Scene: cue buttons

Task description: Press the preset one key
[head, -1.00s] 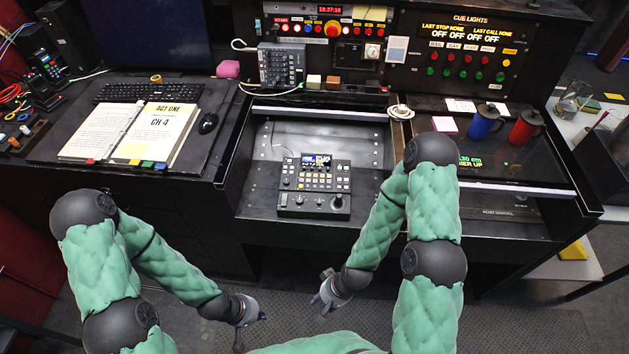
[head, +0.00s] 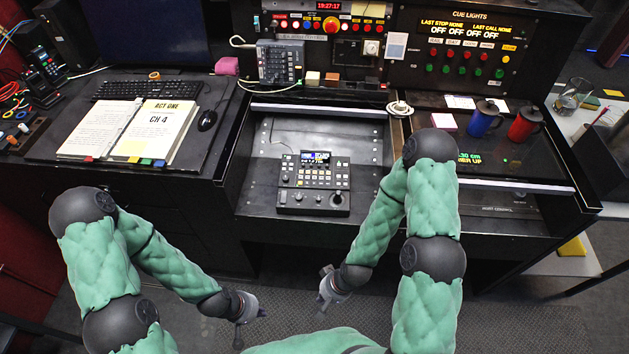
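The control panel with small keys, a lit screen and a joystick (head: 314,184) sits in the recessed tray of the desk, at the middle of the head view. Its key labels are too small to read, so I cannot tell which key is preset one. My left gripper (head: 243,322) hangs low in front of the desk, below and left of the panel. My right gripper (head: 323,296) hangs low in front of the desk, below the panel. Both are apart from the panel and touch nothing visible. Their fingers are too small to tell open from shut.
An open script binder (head: 161,131) and a black mouse (head: 207,121) lie on the left desktop. A cue lights panel (head: 465,55) stands at the back right. A blue mug (head: 482,121) and a red mug (head: 524,125) stand on the right. The tray around the panel is clear.

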